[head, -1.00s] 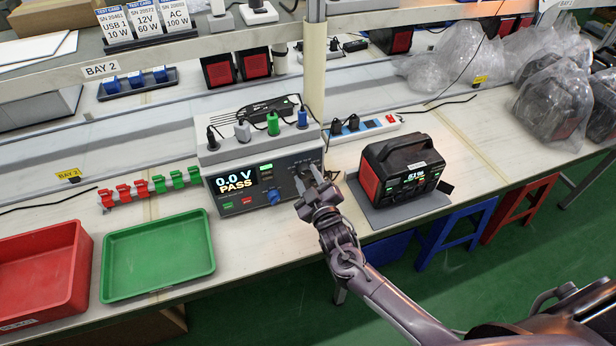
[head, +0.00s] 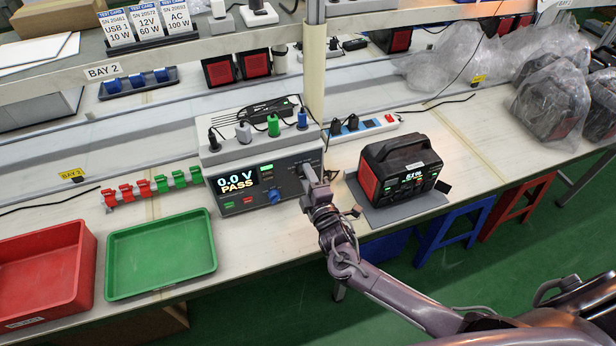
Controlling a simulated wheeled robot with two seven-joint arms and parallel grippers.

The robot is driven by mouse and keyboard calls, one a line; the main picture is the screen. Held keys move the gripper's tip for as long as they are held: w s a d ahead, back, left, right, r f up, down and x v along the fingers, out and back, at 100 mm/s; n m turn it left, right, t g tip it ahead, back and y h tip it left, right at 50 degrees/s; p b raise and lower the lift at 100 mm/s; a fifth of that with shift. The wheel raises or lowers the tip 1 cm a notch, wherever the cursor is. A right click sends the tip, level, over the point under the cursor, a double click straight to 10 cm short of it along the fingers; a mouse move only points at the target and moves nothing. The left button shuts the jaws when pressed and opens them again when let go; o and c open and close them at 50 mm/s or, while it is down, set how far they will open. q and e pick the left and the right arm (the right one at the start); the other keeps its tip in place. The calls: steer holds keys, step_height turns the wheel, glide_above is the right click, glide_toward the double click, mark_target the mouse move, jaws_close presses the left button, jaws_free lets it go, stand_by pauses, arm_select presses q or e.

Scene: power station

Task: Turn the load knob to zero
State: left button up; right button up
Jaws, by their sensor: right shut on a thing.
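The tester (head: 250,165) stands on the bench with a grey front panel. Its lit screen (head: 237,180) reads 0.0 V PASS. A blue knob (head: 274,196) shows on the panel, left of my right gripper. My right gripper (head: 308,174) is at the right end of the panel, shut on the load knob there. Its fingers hide that knob, so I cannot see its pointer. My left gripper is not in view.
A black and red power station (head: 400,170) sits on a grey mat just right of my gripper. Plugs and cables stand on top of the tester. A green tray (head: 160,252) and a red bin (head: 45,270) are at the left.

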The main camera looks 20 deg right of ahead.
steer(key=shift+n, duration=0.6)
steer(key=o, duration=1)
steer(key=s+b, duration=0.1)
steer(key=s, duration=0.6)
steer(key=shift+s+d, duration=0.15)
steer(key=shift+s, duration=0.25)
